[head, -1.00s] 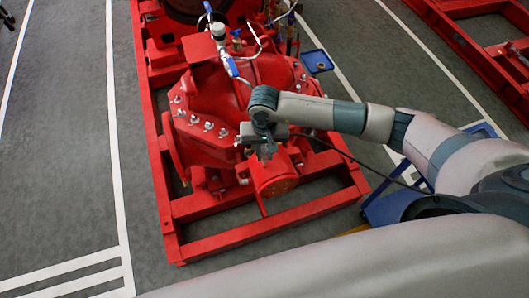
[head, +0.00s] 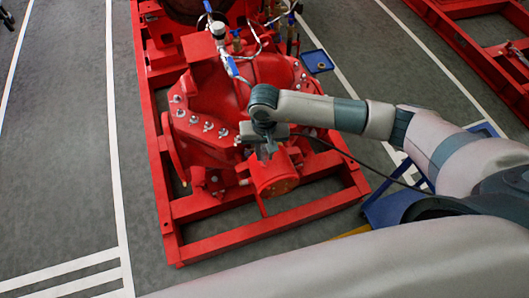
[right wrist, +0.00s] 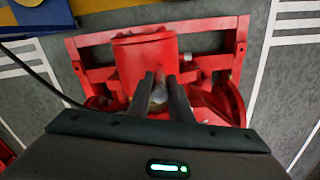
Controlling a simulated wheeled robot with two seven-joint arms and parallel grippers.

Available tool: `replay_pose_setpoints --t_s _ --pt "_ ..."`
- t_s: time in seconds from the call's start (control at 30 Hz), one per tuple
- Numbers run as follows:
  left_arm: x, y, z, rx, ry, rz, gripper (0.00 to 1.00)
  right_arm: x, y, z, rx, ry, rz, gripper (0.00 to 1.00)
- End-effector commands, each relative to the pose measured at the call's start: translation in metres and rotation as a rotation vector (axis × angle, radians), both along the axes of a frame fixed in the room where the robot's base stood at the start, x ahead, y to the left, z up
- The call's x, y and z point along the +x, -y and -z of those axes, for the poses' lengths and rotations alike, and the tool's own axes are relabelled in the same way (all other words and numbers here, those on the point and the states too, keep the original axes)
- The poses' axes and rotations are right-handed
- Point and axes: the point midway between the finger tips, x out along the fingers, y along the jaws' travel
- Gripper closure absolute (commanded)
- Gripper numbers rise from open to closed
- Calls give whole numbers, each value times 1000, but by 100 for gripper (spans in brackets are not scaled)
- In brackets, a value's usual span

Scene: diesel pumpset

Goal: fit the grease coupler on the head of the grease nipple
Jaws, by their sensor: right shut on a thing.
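My right gripper (head: 267,154) is over the front of the red pump, just behind the round red end housing (head: 273,180). In the right wrist view its two dark fingers (right wrist: 162,76) are shut on a small metallic piece, the grease coupler (right wrist: 159,97), which shows between them. A dark hose (head: 345,153) runs off to the right from near the gripper; it also shows at the left of the right wrist view (right wrist: 37,73). The grease nipple cannot be made out, so I cannot tell whether the coupler touches it. My left gripper is not in view.
The red base frame (head: 215,245) surrounds the pump. Bolts stand on the casing left of the gripper, and a blue-handled valve (head: 232,67) and pipes stand behind it. A blue tray (head: 317,62) lies on the floor.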

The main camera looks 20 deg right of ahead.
Motion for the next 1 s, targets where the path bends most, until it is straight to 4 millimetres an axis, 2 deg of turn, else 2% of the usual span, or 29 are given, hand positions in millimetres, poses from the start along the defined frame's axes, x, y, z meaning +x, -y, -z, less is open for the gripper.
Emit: replay_pose_setpoints --t_s 1.0 --pt "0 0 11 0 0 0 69 0 0 7 0 0 1 100"
